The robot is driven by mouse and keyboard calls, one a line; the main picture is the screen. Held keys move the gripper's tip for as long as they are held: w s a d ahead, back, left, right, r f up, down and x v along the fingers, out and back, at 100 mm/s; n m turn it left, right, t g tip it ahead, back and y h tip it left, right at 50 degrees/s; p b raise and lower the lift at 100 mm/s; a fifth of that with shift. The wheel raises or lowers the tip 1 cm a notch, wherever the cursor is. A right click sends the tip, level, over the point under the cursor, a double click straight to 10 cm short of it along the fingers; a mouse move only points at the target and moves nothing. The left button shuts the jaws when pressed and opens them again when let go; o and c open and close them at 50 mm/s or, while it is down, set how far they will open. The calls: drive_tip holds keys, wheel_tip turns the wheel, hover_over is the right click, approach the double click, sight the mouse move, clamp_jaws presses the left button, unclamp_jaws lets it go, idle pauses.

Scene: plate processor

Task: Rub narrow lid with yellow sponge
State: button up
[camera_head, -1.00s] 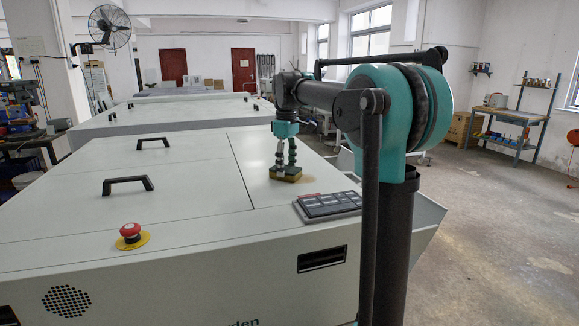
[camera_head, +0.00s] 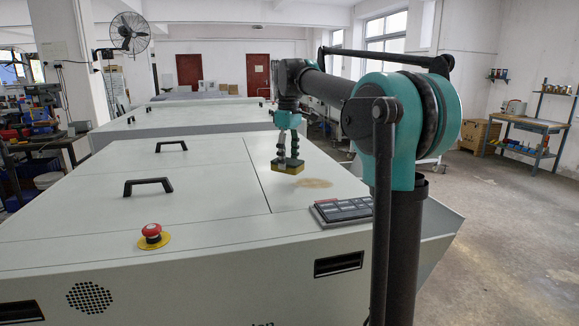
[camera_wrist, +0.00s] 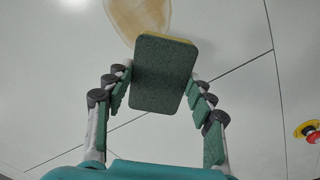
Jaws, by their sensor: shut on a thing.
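The yellow sponge (camera_head: 287,167) has a dark green face, which fills the middle of the wrist view (camera_wrist: 163,75). My gripper (camera_head: 287,158) is shut on it, with fingers on both sides (camera_wrist: 158,84). The sponge is over the narrow lid (camera_head: 345,168), the right-hand panel on the machine's top, near its left seam. I cannot tell whether it touches the lid. A tan stain (camera_head: 314,183) lies on the lid, just right of and nearer than the sponge. It also shows in the wrist view (camera_wrist: 140,14), partly overlapped by the sponge.
The wide lid with two black handles (camera_head: 148,186) lies left of the seam. A red emergency button (camera_head: 151,231) and a keypad panel (camera_head: 342,211) stand near the front edge. The rest of the lid surface is clear.

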drive_tip(key=shift+r, duration=1.7)
